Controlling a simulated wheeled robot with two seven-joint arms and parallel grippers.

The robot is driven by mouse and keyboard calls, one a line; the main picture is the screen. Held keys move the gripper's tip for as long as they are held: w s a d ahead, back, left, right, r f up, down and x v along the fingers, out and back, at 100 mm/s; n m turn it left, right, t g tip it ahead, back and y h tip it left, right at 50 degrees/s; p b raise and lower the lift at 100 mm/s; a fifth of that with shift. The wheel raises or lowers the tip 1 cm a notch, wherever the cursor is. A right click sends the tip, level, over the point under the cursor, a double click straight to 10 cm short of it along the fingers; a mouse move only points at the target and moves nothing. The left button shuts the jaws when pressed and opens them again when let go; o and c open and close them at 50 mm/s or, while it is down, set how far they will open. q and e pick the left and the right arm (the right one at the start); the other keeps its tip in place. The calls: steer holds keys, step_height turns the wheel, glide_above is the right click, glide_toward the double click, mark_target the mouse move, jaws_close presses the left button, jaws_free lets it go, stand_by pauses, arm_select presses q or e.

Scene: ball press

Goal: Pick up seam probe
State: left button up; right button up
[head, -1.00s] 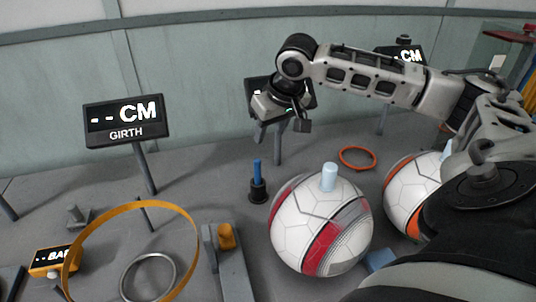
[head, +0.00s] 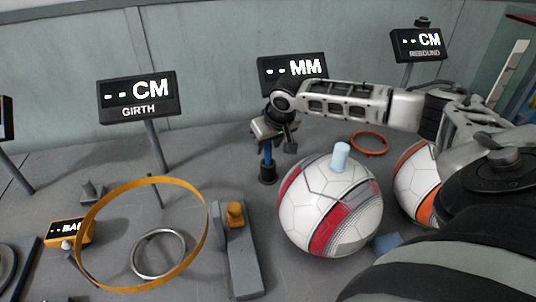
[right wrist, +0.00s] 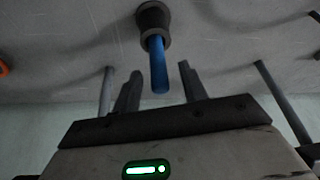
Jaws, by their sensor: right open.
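The seam probe, a thin blue rod (head: 268,156), stands upright in a black holder (head: 267,174) on the grey table, behind and left of the white ball. My right gripper (head: 274,146) is directly above it, open and pointing down, and hides the rod's top in the head view. In the right wrist view the blue rod (right wrist: 159,66) reaches from its black holder (right wrist: 153,20) toward the gap between the open fingers (right wrist: 160,88). I cannot tell whether the rod's tip is between them. My left gripper is not in view.
A white and red ball (head: 331,205) with a pale blue peg on top (head: 340,157) stands just right of the holder. An orange ring (head: 370,144), a large yellow hoop (head: 204,232) and a grey stand with an orange block (head: 236,214) lie around. An MM display (head: 292,68) rises behind.

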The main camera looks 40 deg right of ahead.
steer(key=shift+w+f, duration=0.15)
steer(key=shift+f, duration=0.15)
jaws_close()
